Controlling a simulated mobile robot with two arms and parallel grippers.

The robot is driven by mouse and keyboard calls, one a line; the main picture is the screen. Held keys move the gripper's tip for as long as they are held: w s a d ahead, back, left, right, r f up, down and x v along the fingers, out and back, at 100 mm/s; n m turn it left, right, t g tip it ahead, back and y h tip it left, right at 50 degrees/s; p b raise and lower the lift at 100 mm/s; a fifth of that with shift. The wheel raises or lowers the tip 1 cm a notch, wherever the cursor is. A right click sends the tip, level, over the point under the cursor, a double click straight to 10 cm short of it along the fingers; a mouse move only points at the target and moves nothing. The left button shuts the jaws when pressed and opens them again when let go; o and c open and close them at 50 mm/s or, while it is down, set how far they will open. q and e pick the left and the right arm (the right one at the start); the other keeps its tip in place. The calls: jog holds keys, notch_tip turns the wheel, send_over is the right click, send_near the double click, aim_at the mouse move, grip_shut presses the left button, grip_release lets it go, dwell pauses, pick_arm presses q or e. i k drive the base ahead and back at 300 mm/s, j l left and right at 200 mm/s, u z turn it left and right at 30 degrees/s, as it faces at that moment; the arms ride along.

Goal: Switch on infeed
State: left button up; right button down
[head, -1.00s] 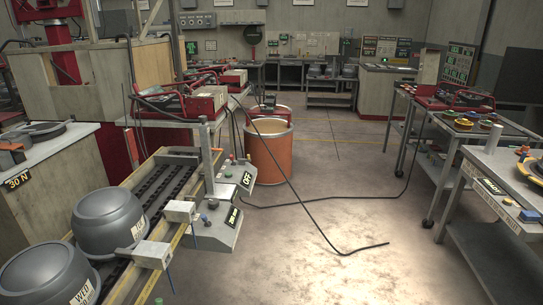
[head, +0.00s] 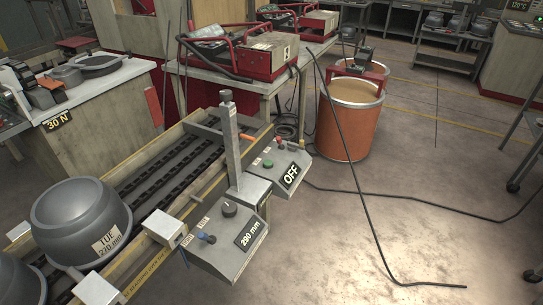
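The infeed conveyor (head: 176,165) runs diagonally across the lower left, with dark chain tracks between pale side rails. A sloped control box (head: 262,184) at its far right end has a black display (head: 291,175) reading OFF. A green button (head: 268,163) and a small red button (head: 280,139) sit on that box. Neither of my grippers is in view.
A grey cylinder (head: 82,215) labelled TUE 270 mm sits on the conveyor, with another partly cut off beside it. An upright grey post (head: 231,145) stands by the OFF box. An orange drum (head: 348,120) stands behind. A black cable (head: 365,190) crosses the open floor at right.

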aim_at(278, 139)
jog(key=i+l, duration=0.25)
jog(key=i+l+u, duration=0.1)
jog(key=l, duration=0.3)
jog(key=i+l, duration=0.3)
jog(key=i+l+u, duration=0.1)
jog(key=i+l, duration=0.15)
jog(key=l, duration=0.15)
jog(key=i+l, duration=0.2)
jog(key=l, duration=0.2)
jog(key=j+u, duration=0.05)
